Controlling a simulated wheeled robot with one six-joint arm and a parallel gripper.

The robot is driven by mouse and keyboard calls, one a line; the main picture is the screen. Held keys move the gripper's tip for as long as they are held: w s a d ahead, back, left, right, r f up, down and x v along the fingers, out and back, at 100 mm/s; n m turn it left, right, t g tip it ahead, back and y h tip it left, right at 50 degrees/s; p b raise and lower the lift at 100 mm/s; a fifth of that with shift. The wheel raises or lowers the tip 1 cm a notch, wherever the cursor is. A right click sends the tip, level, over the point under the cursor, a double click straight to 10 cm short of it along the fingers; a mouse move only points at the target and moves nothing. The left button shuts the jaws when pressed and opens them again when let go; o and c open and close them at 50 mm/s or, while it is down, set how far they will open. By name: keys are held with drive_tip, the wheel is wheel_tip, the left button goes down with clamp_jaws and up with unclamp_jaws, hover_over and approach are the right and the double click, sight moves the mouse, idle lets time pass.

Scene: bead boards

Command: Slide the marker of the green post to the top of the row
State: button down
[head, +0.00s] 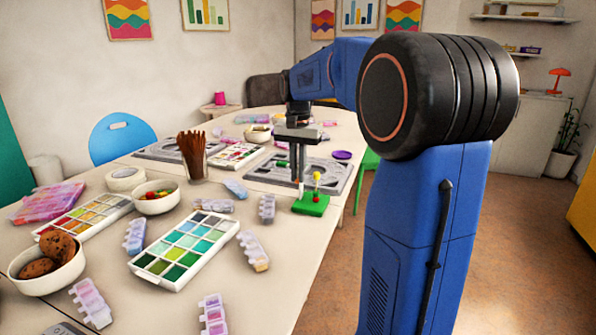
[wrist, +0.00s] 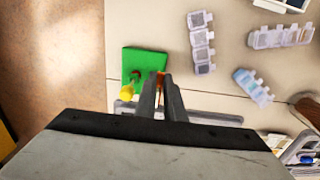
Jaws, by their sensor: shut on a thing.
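A green block (head: 311,204) stands at the table's right edge, in front of a grey board (head: 338,181). A thin upright on it carries a yellow ball (head: 316,176), with a red bead (head: 316,198) low down. My gripper (head: 299,182) points straight down beside this upright, its fingers low over the block's left side. In the wrist view, the green block (wrist: 142,60) lies just past the fingertips (wrist: 159,80). The fingers are shut on a small orange-red piece (wrist: 161,74), mostly hidden between them. The yellow ball (wrist: 127,92) is left of the fingers. I cannot tell which piece is the marker.
A second grey board (head: 160,152) lies farther left. A cup of brown sticks (head: 192,158), pill-box-like bead cases (head: 267,208) and a paint tray (head: 187,247) stand near the boards. The floor (wrist: 50,70) is open beyond the table edge.

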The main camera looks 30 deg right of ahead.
drive_tip(key=shift+f, duration=2)
drive_tip(key=c, duration=1.8)
unclamp_jaws()
drive_tip(key=shift+o, duration=0.2)
drive_tip(key=shift+r, duration=0.15)
wheel_tip(320, 180, up, 17)
